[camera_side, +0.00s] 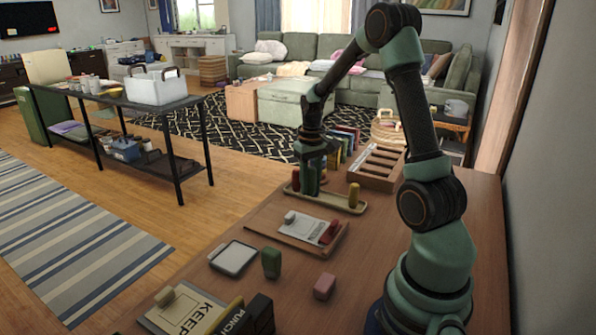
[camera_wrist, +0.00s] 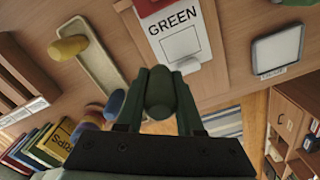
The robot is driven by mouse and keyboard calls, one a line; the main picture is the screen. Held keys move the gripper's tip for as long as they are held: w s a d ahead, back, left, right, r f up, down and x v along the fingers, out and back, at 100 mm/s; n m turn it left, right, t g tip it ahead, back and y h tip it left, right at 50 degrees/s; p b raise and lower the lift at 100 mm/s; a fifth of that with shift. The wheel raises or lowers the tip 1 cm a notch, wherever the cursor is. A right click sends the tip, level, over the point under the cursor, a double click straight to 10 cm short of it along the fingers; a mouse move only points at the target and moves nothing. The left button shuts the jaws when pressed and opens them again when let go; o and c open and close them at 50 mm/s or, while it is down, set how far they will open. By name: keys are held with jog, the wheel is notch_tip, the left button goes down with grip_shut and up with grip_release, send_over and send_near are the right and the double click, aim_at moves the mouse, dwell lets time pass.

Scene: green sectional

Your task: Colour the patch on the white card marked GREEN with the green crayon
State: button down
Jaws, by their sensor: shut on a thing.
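My gripper (camera_wrist: 160,98) is shut on the green crayon (camera_wrist: 160,90), whose rounded end shows between the fingers in the wrist view. In the side view my gripper (camera_side: 309,185) is over the crayon tray (camera_side: 335,203), and the crayon cannot be told apart from the green fingers. The white card (camera_wrist: 167,14) reads GREEN, with an outlined patch (camera_wrist: 180,45) that looks white. The card also shows in the side view (camera_side: 298,228), in front of my gripper, lying on a wooden board (camera_side: 275,235). A red piece (camera_side: 329,232) and a small whitish piece (camera_side: 290,217) rest at its ends.
A yellow crayon (camera_side: 354,195) and a red one (camera_side: 295,180) stand at the tray. A white-faced pad (camera_side: 233,258), a green block (camera_side: 271,263) and a pink block (camera_side: 324,287) are nearer the camera. A compartmented wooden box (camera_side: 377,182) stands behind the tray.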

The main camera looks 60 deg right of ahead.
aim_at(311, 218)
jog(key=n, duration=0.5)
jog(key=shift+w+f+n, duration=0.1)
jog(key=shift+w+n, duration=0.15)
jog(key=shift+n, duration=0.15)
jog(key=shift+f, duration=3.35)
jog(key=shift+a+f, duration=0.5)
jog(key=shift+a, duration=3.6)
jog(key=shift+d, duration=3.95)
jog(key=shift+s+d, duration=0.2)
jog(key=shift+s+a, duration=0.15)
jog(key=shift+s, duration=0.1)
jog(key=shift+w+a, duration=0.1)
jog(key=shift+a, duration=3.75)
jog(key=shift+d, duration=3.85)
jog(key=shift+d+r, duration=0.15)
jog(key=shift+r, duration=3.8)
